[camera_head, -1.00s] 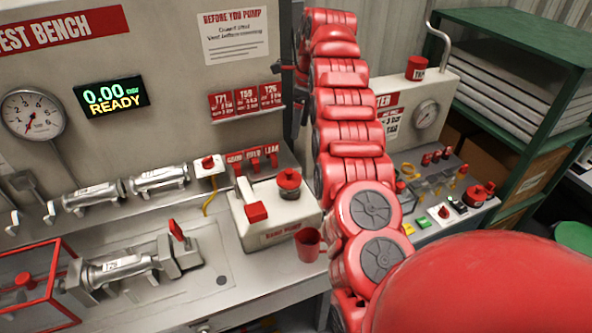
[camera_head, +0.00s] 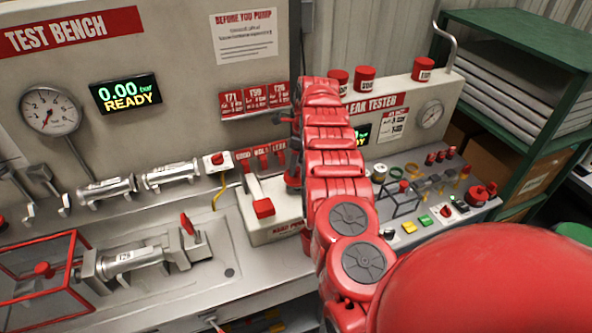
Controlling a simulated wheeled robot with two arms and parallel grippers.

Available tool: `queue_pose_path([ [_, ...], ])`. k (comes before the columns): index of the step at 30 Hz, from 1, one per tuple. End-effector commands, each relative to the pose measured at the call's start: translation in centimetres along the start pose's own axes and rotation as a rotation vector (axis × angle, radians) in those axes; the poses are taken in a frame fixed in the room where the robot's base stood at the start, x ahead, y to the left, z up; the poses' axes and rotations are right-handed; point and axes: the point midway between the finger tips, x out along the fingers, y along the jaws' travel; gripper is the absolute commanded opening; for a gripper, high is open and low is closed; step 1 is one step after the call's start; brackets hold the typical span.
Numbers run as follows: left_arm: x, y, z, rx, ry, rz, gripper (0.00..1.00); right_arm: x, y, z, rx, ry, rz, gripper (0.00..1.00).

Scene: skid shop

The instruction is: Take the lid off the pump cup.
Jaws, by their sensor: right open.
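The white hand pump (camera_head: 260,230) stands on the bench in the middle of the view, with its red-ended lever at its left. The pump cup (camera_head: 293,179), red on top and dark below, shows only as a narrow strip. My right arm's red links cover the rest of the cup and the pump's right side. My right gripper (camera_head: 286,119) is a small dark shape at the far end of that arm, above the cup and apart from it. It is open, with its fingers barely distinguishable. My left gripper is out of view.
The test bench (camera_head: 230,272) carries a clamped metal cylinder (camera_head: 130,260) and a red-framed cage (camera_head: 38,285) at left. Red tags (camera_head: 255,98) hang on the panel behind the gripper. Right of my arm are a leak tester (camera_head: 440,95), loose fittings and a green shelf (camera_head: 535,130).

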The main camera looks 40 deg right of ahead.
Motion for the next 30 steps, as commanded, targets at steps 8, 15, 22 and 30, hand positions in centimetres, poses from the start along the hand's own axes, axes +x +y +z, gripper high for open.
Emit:
queue_pose_path([
  [8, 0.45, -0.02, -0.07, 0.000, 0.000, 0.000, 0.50, 1.36, 0.11, -0.05, 0.001, -0.001, 0.003, 0.69],
  [15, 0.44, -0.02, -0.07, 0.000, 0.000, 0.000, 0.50, 1.31, 0.10, -0.03, 0.001, -0.001, 0.003, 0.44],
  [22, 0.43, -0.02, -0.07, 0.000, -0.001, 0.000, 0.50, 1.28, 0.10, -0.03, 0.001, -0.001, 0.003, 0.02],
  [30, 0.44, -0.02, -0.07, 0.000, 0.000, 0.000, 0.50, 1.27, 0.10, -0.02, 0.001, -0.001, 0.003, 0.00],
])
